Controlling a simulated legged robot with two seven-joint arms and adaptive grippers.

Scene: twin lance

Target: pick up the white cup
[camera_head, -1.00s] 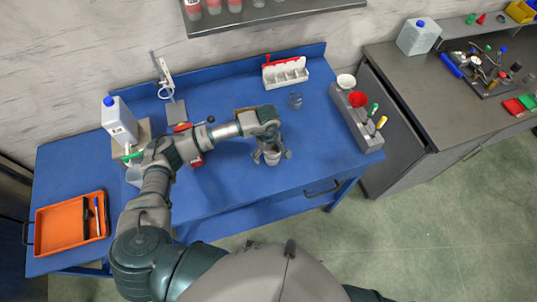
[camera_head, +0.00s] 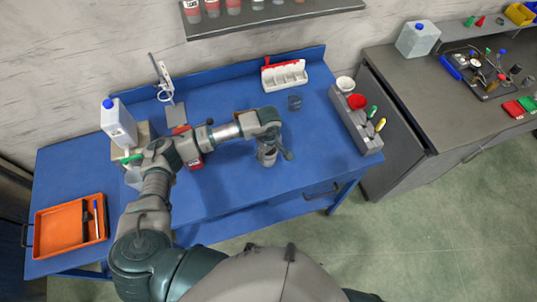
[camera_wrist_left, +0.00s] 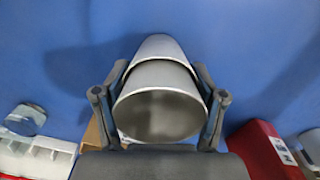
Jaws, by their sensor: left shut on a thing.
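My left gripper (camera_head: 268,152) is shut on a pale grey-white cup (camera_head: 266,160) near the front middle of the blue table; the arm partly hides it. In the left wrist view the fingers press on both sides of the cup (camera_wrist_left: 158,115), its open mouth facing the camera. A second rim line shows behind the mouth; I cannot tell whether two cups are nested. Whether the cup is clear of the table is hard to tell. Another white cup (camera_head: 345,83) sits at the back end of the grey holder. My right gripper is not in view.
The grey holder (camera_head: 368,142) also carries a red cup (camera_head: 357,101) and green and yellow items. A clear glass (camera_head: 295,102) stands behind my gripper. A white rack (camera_head: 285,75) is at the back. An orange tray (camera_head: 70,253) lies front left.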

